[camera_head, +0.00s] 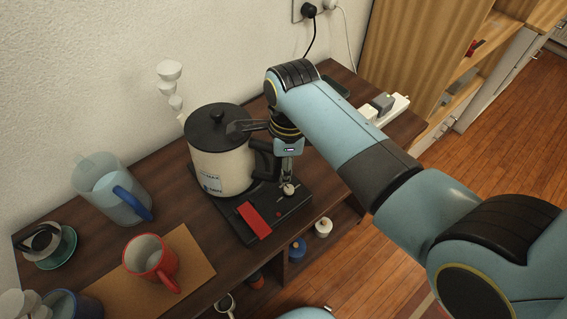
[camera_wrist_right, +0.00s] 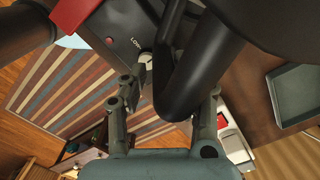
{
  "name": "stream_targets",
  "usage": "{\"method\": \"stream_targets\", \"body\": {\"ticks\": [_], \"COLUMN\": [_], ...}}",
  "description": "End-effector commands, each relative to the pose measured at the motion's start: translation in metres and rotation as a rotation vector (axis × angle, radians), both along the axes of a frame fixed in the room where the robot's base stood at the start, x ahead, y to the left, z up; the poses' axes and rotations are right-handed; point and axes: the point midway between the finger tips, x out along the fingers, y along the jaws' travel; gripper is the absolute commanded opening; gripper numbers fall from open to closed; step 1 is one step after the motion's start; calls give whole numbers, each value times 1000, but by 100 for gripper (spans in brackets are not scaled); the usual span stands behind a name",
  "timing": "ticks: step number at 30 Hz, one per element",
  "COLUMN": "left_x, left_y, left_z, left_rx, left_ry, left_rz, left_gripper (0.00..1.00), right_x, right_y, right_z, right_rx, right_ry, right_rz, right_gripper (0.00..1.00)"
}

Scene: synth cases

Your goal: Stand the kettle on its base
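The cream kettle (camera_head: 222,168) with a black lid is upright over the back part of its black base (camera_head: 285,213). Its bottom appears to rest there, though I cannot see full contact. The base has a red lever (camera_head: 254,220) at the front and a small knob (camera_head: 288,189). My right gripper (camera_head: 288,170) is at the kettle's black handle (camera_head: 264,160). In the right wrist view, the handle (camera_wrist_right: 186,85) lies between the fingers of my right gripper (camera_wrist_right: 167,95). A gap shows between the left finger and the handle, so the gripper looks open. My left gripper is out of view.
A clear jug (camera_head: 108,190) with a blue handle and a red mug (camera_head: 150,258) on a tan mat stand left of the kettle. A green saucer (camera_head: 62,250) is farther left. A power strip (camera_head: 388,108) lies at the back right. The wall is close behind.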

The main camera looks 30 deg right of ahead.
Motion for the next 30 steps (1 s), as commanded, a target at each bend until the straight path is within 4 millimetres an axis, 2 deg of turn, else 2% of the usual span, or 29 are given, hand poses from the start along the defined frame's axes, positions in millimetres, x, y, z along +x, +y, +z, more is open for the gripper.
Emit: {"method": "stream_targets", "body": {"ticks": [1, 3, 4, 11, 14, 17, 27, 30], "left_x": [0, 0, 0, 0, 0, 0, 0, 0], "left_y": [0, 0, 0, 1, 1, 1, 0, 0], "left_z": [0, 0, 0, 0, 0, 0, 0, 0], "left_rx": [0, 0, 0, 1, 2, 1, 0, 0], "left_ry": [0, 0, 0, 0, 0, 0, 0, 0], "left_rz": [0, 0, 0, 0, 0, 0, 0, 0], "left_gripper": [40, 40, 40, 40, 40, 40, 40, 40], "right_x": [1, 1, 1, -1, 0, 1, -1, -2], "right_y": [0, 0, 0, 0, 0, -1, -4, -5], "right_z": [0, 1, 1, 0, 6, 21, 95, 109], "right_rx": [1, 0, 1, 0, 0, 1, 1, 1], "right_ry": [-1, -2, -3, 2, -1, -5, -7, -5], "right_rz": [0, 0, 0, 0, 0, -1, 0, 0], "right_gripper": [38, 47, 48, 48, 48, 48, 48, 48]}}
